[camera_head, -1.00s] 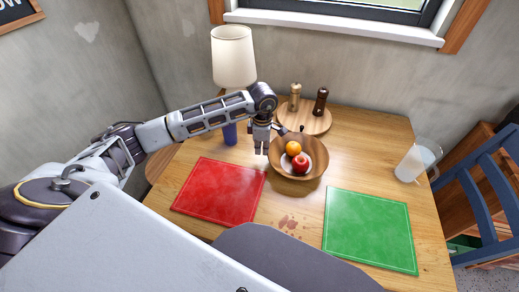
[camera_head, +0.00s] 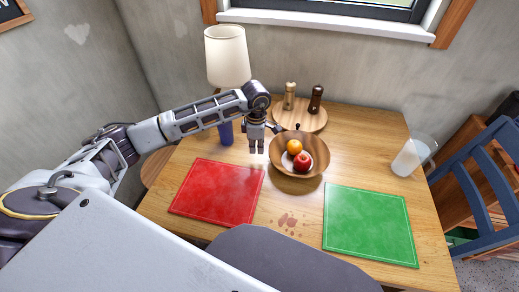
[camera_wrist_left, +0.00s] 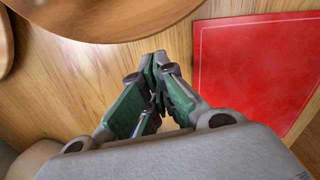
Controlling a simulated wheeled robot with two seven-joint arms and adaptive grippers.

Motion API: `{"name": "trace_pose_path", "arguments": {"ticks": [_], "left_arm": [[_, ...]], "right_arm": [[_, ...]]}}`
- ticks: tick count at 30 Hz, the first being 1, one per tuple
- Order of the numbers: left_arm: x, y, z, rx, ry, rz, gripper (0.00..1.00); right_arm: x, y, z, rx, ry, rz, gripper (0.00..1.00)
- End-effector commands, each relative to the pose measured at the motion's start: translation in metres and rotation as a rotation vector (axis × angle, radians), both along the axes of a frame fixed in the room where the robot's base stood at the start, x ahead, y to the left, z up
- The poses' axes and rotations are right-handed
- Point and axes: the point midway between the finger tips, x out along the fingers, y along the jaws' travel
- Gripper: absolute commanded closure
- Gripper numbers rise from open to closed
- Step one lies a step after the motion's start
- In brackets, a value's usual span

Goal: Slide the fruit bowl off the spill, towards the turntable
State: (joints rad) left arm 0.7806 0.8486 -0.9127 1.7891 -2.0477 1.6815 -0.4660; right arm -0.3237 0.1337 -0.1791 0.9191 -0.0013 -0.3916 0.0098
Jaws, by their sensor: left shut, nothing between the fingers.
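The wooden fruit bowl (camera_head: 299,172) stands on the table with an orange (camera_head: 294,147) and a red apple (camera_head: 303,162) in it. The reddish-brown spill (camera_head: 289,222) lies on bare wood nearer to me, apart from the bowl. The round wooden turntable (camera_head: 300,122) is just behind the bowl. My left gripper (camera_head: 256,150) points down, shut and empty, beside the bowl's left rim. In the left wrist view its fingertips (camera_wrist_left: 158,62) are together, with the bowl's side (camera_wrist_left: 110,22) above them. My right gripper is not in view.
A red mat (camera_head: 218,192) lies in front of my left gripper, a green mat (camera_head: 370,225) at right. Two mills (camera_head: 315,100) stand on the turntable. A lamp (camera_head: 227,57) and blue object (camera_head: 226,133) are at back left, a pitcher (camera_head: 410,158) at right.

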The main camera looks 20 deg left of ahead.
Motion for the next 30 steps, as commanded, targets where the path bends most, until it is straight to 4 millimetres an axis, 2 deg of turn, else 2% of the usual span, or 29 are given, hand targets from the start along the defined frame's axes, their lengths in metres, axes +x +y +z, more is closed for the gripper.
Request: {"name": "trace_pose_path", "arguments": {"ticks": [5, 11, 24, 30], "left_arm": [[0.001, 0.010, -0.001, 0.000, -0.001, 0.000, 1.00], [0.002, 0.010, 0.020, -0.001, -0.004, 0.000, 1.00], [0.002, 0.009, 0.078, -0.001, -0.004, -0.001, 1.00], [0.001, 0.009, 0.095, -0.001, -0.003, 0.000, 1.00]], "right_arm": [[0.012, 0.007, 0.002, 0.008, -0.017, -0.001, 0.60], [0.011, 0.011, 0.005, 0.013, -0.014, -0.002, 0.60], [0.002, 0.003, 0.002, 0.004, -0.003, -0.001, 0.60], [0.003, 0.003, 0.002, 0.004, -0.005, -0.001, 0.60]]}}
